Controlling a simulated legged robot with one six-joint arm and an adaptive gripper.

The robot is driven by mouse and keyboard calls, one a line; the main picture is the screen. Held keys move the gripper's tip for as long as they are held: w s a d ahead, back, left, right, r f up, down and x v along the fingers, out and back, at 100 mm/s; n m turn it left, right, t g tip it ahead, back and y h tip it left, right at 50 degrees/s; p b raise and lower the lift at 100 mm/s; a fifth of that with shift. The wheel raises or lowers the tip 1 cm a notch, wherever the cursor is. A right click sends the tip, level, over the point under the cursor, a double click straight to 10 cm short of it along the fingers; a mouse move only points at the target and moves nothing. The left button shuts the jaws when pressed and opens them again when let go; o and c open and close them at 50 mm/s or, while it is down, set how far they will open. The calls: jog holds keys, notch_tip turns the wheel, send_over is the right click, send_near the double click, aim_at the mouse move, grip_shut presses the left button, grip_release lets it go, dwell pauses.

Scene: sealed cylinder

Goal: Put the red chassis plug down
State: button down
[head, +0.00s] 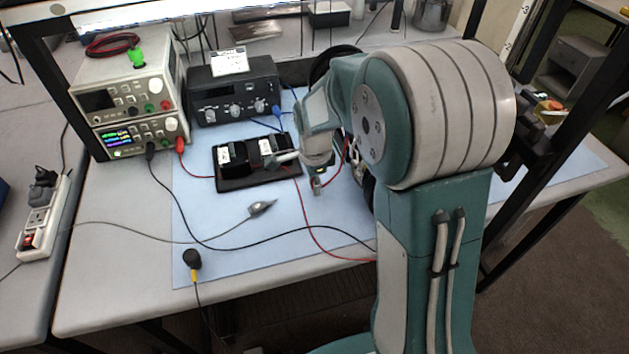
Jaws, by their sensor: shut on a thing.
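My gripper (316,184) is small in the picture and partly hidden by my wrist and arm, just right of a black tray (232,183) on the blue mat. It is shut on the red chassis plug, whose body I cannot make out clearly. A thin red lead (338,172) curves beside the gripper. The gap between the gripper and the mat cannot be judged. Another red plug (181,147) sits in the front of the lower bench instrument (120,141), and a red lead runs from it to the tray.
A dark instrument (234,90) stands behind the tray. Black and red leads cross the front area. A power strip (44,215) is at far left. Bare mat shows between the leads.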

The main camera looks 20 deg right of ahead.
jog(key=shift+f, duration=0.45)
jog(key=shift+c, duration=2.4)
grip_release()
notch_tip(320, 180, up, 12)
jog(key=shift+r, duration=0.2)
jog(key=s+r+n+t, duration=0.2)
jog(key=s+n, duration=0.7)
jog(key=s, duration=0.1)
jog(key=s+r+n+t, duration=0.3)
jog(key=s+n, duration=0.6)
jog(key=s, duration=0.1)
jog(key=shift+s+r+t, duration=0.25)
jog(key=shift+s+t, duration=0.05)
jog(key=shift+s, duration=0.1)
